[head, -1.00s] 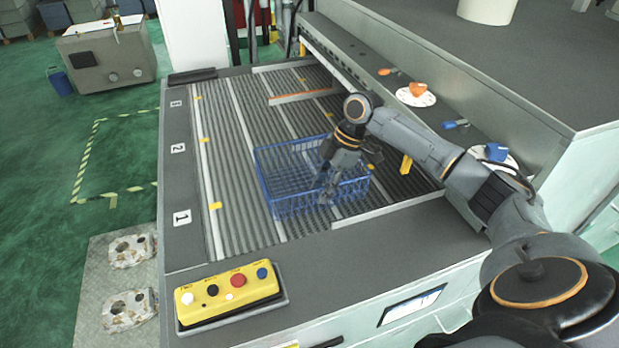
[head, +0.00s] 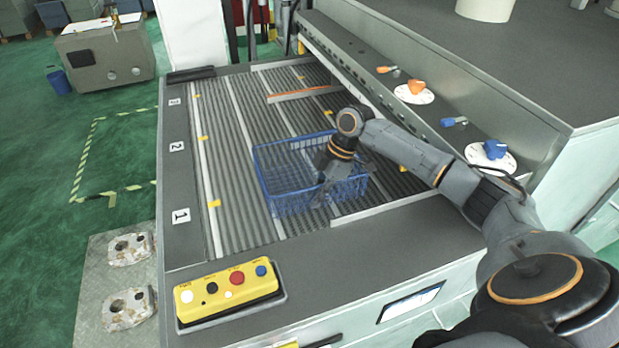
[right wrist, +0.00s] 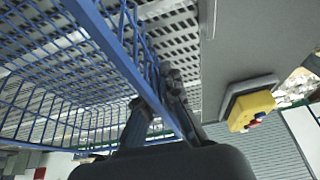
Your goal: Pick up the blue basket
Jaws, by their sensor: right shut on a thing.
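The blue basket (head: 283,170) is an open wire basket on the ribbed roller bed, in the lane nearest the front edge. My right gripper (head: 326,192) reaches down at the basket's near right part. In the right wrist view the basket (right wrist: 60,80) fills the left side, and my right gripper (right wrist: 160,98) is shut on its blue rim, one finger on each side. Whether the basket's bottom touches the rollers is hard to tell. My left gripper is not in view.
A yellow button box (head: 228,293) sits on the front ledge; it also shows in the right wrist view (right wrist: 250,108). An orange-edged divider bar (head: 303,93) lies behind the basket. A raised grey housing with knobs (head: 495,150) borders the right side. The left lanes are clear.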

